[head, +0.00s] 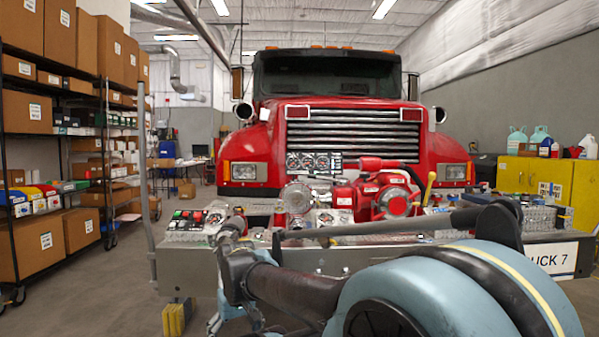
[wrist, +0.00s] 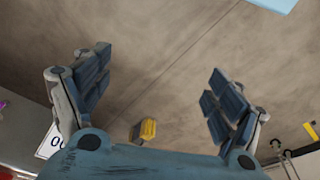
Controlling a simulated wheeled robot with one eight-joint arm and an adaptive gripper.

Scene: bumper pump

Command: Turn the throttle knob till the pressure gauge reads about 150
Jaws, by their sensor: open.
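My gripper (wrist: 158,92) is open and empty in the wrist view, its two padded fingers spread wide over bare floor. In the head view my arm reaches left in front of the bumper, and I cannot clearly make out the gripper there. A control panel (head: 196,222) with red and green buttons and small dials sits on the left part of the bumper, beyond my arm. I cannot pick out the throttle knob.
The grey bumper (head: 190,262) of the red truck (head: 345,125) crosses the front. Shelves with boxes (head: 78,232) stand at the left. A yellow cabinet (head: 530,180) stands at the right. A yellow block (wrist: 148,129) shows below, between the fingers in the wrist view.

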